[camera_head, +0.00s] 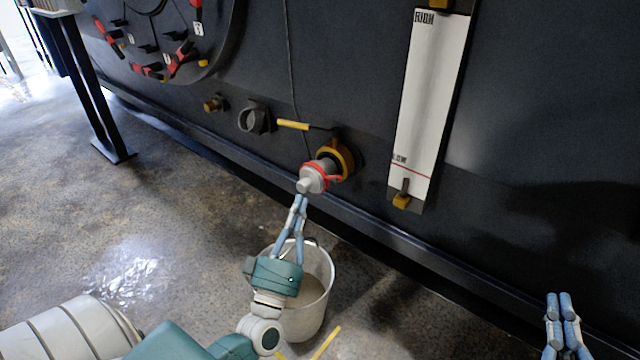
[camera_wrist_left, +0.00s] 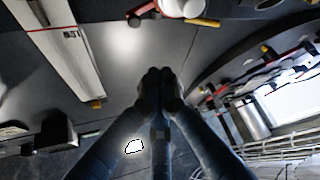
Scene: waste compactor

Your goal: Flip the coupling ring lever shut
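The coupling (camera_head: 313,179) is a pale grey fitting with a red ring (camera_head: 322,173), joined to a yellow-brown collar (camera_head: 341,157) on the dark wall. A small red lever end (camera_head: 336,180) shows at the ring's right side. In the left wrist view the coupling (camera_wrist_left: 182,8) is cut off at the top edge, with the red lever (camera_wrist_left: 143,12) sticking out left. My left gripper (camera_head: 300,198) has its fingertips together just below the coupling. They appear empty, and contact is unclear; the wrist view shows the tips (camera_wrist_left: 160,75) meeting. My right gripper (camera_head: 559,297) is far right, fingers together, empty.
A bucket (camera_head: 318,262) stands on the floor behind my left gripper. A yellow-handled valve (camera_head: 292,125) and an open pipe port (camera_head: 254,119) are left of the coupling. A white level gauge (camera_head: 428,105) is on the wall to the right.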

